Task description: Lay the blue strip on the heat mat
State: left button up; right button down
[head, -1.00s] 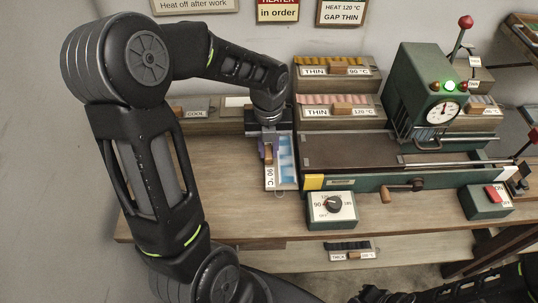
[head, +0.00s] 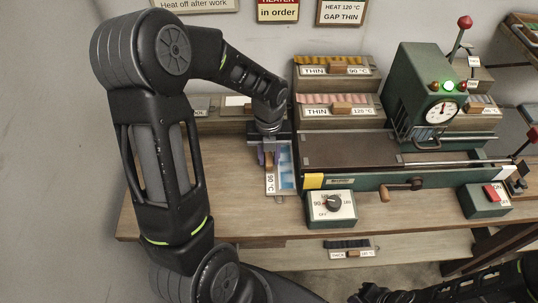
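A tray with blue strip material (head: 287,168) and a white 90 °C label (head: 270,183) is at the bench left of the green machine. My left gripper (head: 268,148) reaches down over the tray's wooden handle (head: 268,160) and seems shut on it; its fingertips are mostly hidden by the wrist. The heat mat appears to be the dark brown flat bed (head: 350,148) of the machine, just right of the tray. It looks bare. Only dark links of my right arm show at the bottom right; its gripper is out of view.
The green press head (head: 425,95) stands over the bed's right part. A dial box (head: 331,206) and a red-switch box (head: 487,200) sit in front.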

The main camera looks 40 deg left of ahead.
aim_at(269, 159)
pick_arm(q)
jog(key=shift+o, duration=1.3)
jog(key=shift+r, duration=0.1)
notch_tip(269, 159, up, 12)
jog(key=shift+r, duration=0.15)
